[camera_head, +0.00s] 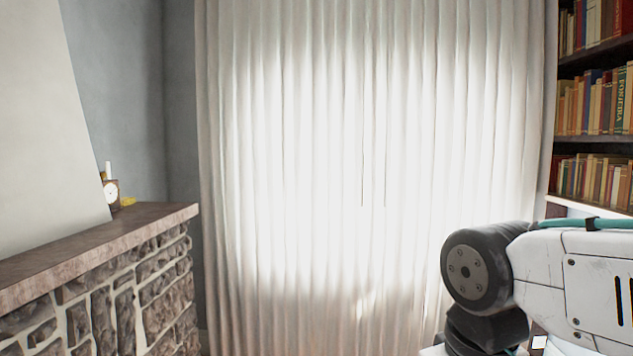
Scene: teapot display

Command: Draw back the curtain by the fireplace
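A long white pleated curtain (300,150) hangs across the middle of the head view, drawn shut, with bright light coming through it. Its top and bottom edges are out of the frame. The stone fireplace (150,290) with a brown mantel (90,245) stands at the left, close to the curtain's left edge. My arm shows at the lower right, in front of the curtain's lower right part. My gripper is not in the frame, so its opening and any contact with the curtain cannot be seen.
A small clock (112,192) stands on the mantel near a white candle-like thing (108,168). A dark bookcase (595,145) full of books stands at the right, next to the curtain's right edge. No obstacle shows before the curtain's middle.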

